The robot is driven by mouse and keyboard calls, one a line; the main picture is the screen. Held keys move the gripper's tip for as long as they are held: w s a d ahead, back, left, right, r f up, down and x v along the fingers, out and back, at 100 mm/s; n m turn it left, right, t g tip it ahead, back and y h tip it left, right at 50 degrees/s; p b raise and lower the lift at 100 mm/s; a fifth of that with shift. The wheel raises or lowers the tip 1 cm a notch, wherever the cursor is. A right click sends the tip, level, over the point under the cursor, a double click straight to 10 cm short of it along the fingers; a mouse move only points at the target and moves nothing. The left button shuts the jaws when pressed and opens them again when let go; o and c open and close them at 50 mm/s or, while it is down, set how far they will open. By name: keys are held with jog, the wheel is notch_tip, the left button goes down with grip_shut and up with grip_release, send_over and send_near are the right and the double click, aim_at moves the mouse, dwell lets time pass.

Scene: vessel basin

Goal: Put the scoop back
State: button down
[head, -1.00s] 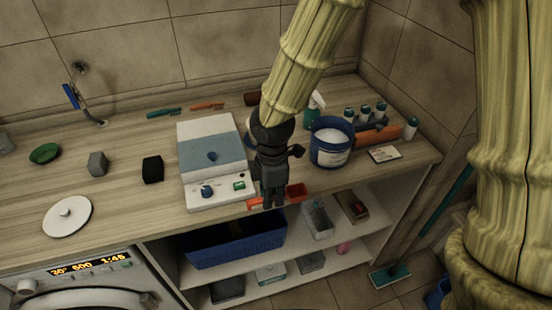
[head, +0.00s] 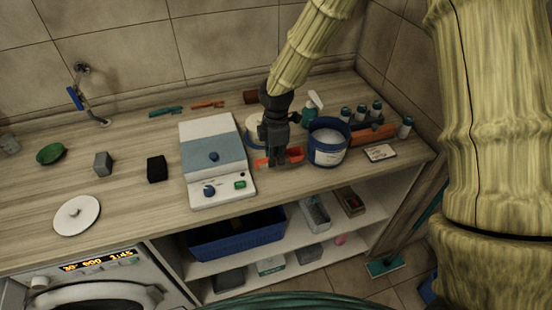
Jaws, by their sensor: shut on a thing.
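In the head view, my gripper (head: 275,161) is shut on the red-orange scoop (head: 295,154), low over the counter between the white-and-blue machine and the blue tub. The scoop's bowl sticks out to the right of the fingers and a bit of its handle shows to the left. I cannot tell whether the scoop touches the counter. The blue tub (head: 327,157) with white contents stands open just right of the scoop, with a pale label on its front.
The white-and-blue machine (head: 214,150) stands left of my gripper. A spray bottle (head: 312,105), several small bottles (head: 361,113) and a card (head: 380,152) are around the tub. A round white lid (head: 76,215) lies far left. Open shelves with a blue basket (head: 238,239) are below.

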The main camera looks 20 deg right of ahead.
aim_at(275, 169)
jog(key=shift+w+d+f+p, duration=0.1)
jog(key=shift+w+d+p, duration=0.05)
jog(key=shift+w+p, duration=0.25)
jog(key=shift+f+p, duration=0.65)
jog(key=shift+f, duration=1.05)
jog(key=shift+f, duration=0.1)
jog(key=c, duration=1.5)
grip_release()
notch_tip(275, 169, up, 12)
jog(key=b, duration=0.3)
jog(key=shift+d, duration=0.1)
